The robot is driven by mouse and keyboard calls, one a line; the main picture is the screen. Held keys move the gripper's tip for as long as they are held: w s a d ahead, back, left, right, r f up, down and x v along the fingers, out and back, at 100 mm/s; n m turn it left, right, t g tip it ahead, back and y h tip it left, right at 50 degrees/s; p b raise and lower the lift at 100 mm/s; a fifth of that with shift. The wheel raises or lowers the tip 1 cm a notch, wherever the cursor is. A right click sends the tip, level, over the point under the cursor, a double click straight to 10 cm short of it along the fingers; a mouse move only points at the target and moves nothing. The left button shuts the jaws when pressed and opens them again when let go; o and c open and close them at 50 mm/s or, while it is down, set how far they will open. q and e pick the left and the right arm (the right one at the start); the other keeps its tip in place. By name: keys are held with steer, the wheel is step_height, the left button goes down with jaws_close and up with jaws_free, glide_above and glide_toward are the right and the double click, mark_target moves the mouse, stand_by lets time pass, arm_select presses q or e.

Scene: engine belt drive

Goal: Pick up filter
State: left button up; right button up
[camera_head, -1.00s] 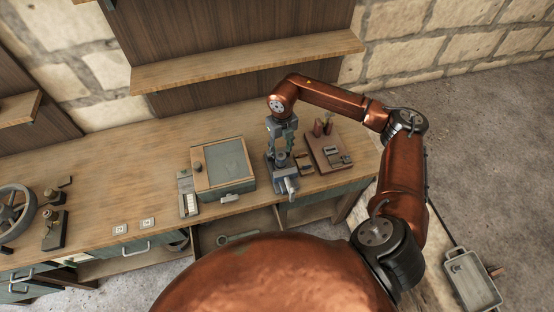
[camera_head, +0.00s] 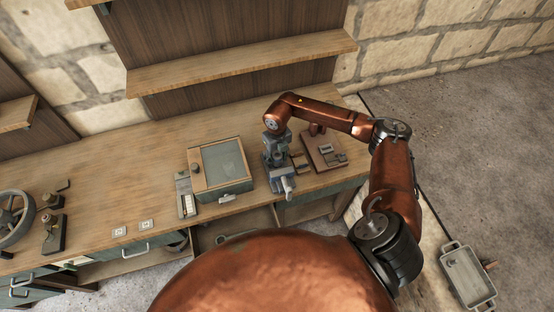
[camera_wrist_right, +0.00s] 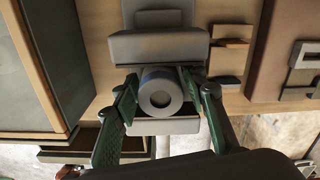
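The filter appears to be the grey cylinder with a round hollow end (camera_wrist_right: 161,92), between the jaws of a grey vise (camera_wrist_right: 160,47). In the head view the vise (camera_head: 283,185) sits at the bench's front edge, and my right gripper mostly hides the cylinder. My right gripper (camera_wrist_right: 159,80) points down over the vise, its green fingers on either side of the cylinder. The fingers look spread, with small gaps beside the cylinder; contact is not clear. My left gripper is not in view.
A glass-topped box (camera_head: 222,165) stands left of the vise. A reddish-brown board with small parts (camera_head: 324,152) lies to its right, partly behind my right arm. A shelf (camera_head: 240,65) hangs above the bench (camera_head: 110,190). The bench is clear at left centre.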

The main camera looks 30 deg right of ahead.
steer(key=c, duration=1)
steer(key=shift+r, duration=0.1)
